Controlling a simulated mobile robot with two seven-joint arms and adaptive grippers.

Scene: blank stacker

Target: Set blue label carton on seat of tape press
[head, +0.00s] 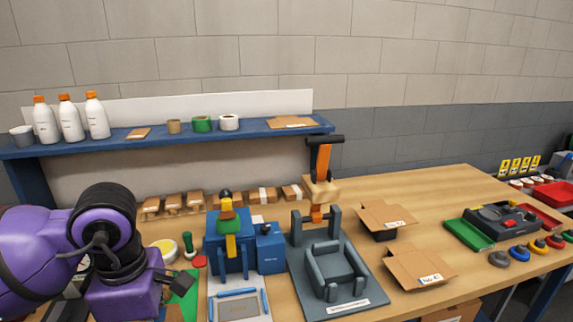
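The grey press (336,268) stands in the middle of the table, with an upright orange lever (322,160) and a dark cross handle behind its seat. The seat is a low grey frame and looks empty. Two open brown cartons lie to its right, a rear one (374,214) and a front one (407,264). My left gripper (178,284) is at the lower left, mostly behind my purple arm, well left of the press and apart from the cartons. Its opening cannot be made out. My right gripper is not in view.
A blue fixture (230,252) with a yellow and green part stands left of the press. Several small cartons (195,201) line the back. A blue shelf (160,137) holds bottles and tape rolls. A dark tray (503,222) sits right. The back-right table is clear.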

